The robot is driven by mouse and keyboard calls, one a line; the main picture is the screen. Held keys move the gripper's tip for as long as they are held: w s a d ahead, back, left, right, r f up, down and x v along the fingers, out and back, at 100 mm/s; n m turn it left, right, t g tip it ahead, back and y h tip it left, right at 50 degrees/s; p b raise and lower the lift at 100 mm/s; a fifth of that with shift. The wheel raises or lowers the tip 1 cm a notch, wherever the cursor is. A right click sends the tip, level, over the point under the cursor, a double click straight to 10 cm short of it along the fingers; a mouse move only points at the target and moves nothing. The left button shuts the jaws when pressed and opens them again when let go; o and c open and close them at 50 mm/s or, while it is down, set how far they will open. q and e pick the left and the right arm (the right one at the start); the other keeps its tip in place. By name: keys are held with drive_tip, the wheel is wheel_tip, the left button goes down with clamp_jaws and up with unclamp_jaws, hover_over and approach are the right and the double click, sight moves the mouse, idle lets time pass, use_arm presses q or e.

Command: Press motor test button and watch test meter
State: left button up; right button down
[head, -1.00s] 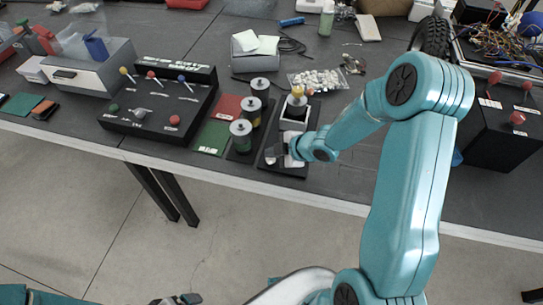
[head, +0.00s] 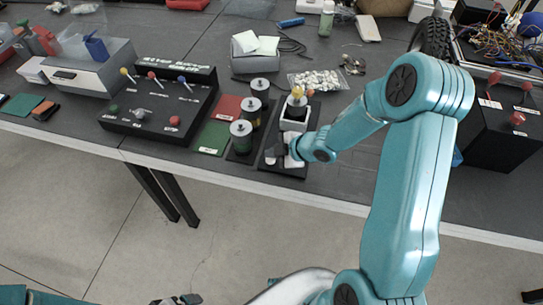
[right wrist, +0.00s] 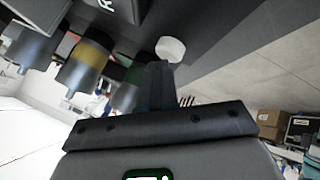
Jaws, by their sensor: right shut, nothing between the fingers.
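My right gripper (head: 274,154) is shut and empty, low over the front of a small black stand (head: 262,163). The stand carries a white block (head: 293,125) with a yellow-topped part (head: 297,97). In the right wrist view, the shut fingers (right wrist: 160,68) point at a white round piece (right wrist: 171,49), possibly the motor test button. Whether they touch it I cannot tell. No meter face can be made out; the gripper and wrist cover part of the stand. My left gripper (head: 180,299) is at the bottom edge, away from the table, its jaws unclear.
Several capped cylinders (head: 241,135) stand just left of the stand. Further left are red and green mats (head: 212,138) and a black switch panel (head: 150,122). A bag of white pieces (head: 318,80) lies behind. The table's front edge (head: 230,180) is close.

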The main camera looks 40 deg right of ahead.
sight(273, 160)
drive_tip(key=shift+f, duration=0.1)
idle(0.5)
drive_tip(key=shift+f+b, duration=0.4)
drive_tip(key=shift+b, duration=0.15)
drive_tip(key=shift+r+p, duration=0.35)
wheel_tip(273, 160, up, 6)
drive_tip(key=p, duration=0.5)
drive_tip(key=shift+r+p, duration=0.15)
drive_tip(key=shift+p, duration=0.2)
